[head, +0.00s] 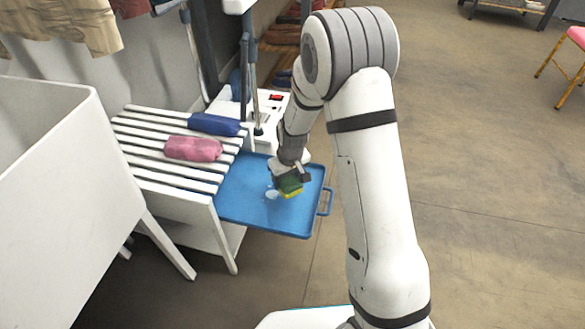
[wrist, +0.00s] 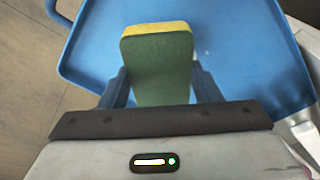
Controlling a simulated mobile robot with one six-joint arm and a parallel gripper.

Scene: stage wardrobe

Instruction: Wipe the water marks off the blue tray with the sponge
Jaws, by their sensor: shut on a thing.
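The blue tray (head: 262,215) sits at the right end of the white slatted bench, with a handle on its right side. Pale water marks (head: 271,194) show on the tray just left of the sponge. My gripper (head: 290,178) is shut on the green and yellow sponge (head: 292,193), over the right half of the tray. In the wrist view the sponge (wrist: 160,65) stands out between the fingers, and the blue tray (wrist: 240,60) lies behind it. A small pale spot (wrist: 207,52) shows on the tray there. I cannot tell whether the sponge touches the tray.
The white slatted bench (head: 150,174) holds a pink rolled bundle (head: 193,148) and a blue rolled bundle (head: 214,124). A large white bin (head: 50,190) stands at the left. A white machine with a red switch (head: 276,97) is behind the tray. The floor to the right is open.

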